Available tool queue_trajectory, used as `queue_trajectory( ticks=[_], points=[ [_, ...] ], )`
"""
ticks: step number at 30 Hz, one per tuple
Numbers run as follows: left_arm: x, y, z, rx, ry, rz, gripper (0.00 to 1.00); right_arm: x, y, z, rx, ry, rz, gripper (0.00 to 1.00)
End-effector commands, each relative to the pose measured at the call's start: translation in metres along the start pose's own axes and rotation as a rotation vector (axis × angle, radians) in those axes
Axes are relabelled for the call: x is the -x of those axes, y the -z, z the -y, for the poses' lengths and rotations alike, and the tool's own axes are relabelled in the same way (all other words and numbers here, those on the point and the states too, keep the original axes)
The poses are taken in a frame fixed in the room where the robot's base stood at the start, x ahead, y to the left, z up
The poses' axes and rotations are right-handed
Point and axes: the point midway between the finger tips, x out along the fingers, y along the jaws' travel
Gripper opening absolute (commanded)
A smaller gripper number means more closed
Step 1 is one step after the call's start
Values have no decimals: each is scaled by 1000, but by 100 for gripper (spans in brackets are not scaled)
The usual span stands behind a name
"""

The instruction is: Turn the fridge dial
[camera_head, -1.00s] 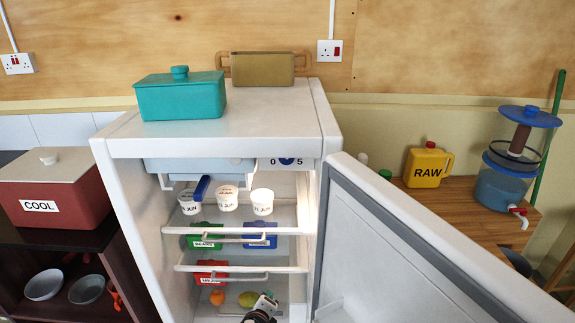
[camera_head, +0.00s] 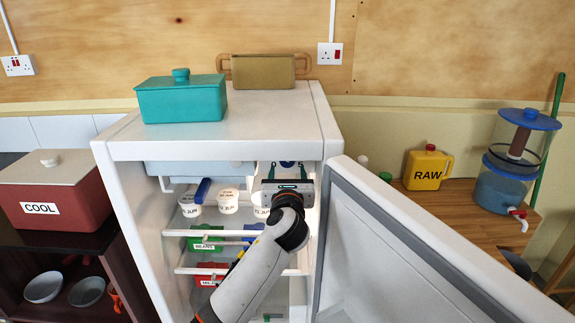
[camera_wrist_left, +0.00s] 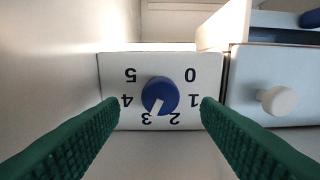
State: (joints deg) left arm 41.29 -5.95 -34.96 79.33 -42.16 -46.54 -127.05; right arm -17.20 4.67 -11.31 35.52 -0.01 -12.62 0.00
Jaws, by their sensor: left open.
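The fridge dial (camera_wrist_left: 161,94) is a round blue knob with a white pointer mark on a white panel numbered 0 to 5. In the left wrist view the numbers are upside down and the mark points close to the 3. In the head view only a bit of the blue dial (camera_head: 287,164) shows past my gripper. My left gripper (camera_head: 287,174) is in front of the dial inside the open fridge. Its two green fingers are open, one on each side of the knob, apart from it. My right gripper is not in view.
The fridge door (camera_head: 400,255) stands open on the right. A drawer with a pale knob (camera_wrist_left: 278,101) is beside the dial panel. A teal box (camera_head: 180,100) sits on top.

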Motion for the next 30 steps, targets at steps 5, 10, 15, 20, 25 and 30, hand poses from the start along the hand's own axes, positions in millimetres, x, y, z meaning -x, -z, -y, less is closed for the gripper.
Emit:
queue_trajectory(
  ticks=[5, 10, 15, 20, 25, 30],
  points=[
    [-26, 0, 0, 0, 1, 0, 58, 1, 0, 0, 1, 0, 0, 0],
    [-37, 0, 0, 0, 0, 0, 58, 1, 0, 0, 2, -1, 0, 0],
    [-40, 0, 0, 1, -1, 0, 58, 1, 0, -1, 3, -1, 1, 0],
    [-40, 0, 0, 1, -1, 0, 58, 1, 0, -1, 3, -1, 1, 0],
    [-40, 0, 0, 1, -1, 0, 33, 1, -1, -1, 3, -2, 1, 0],
    [-40, -1, 0, 1, -1, 0, 13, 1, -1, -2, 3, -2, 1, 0]
  ],
)
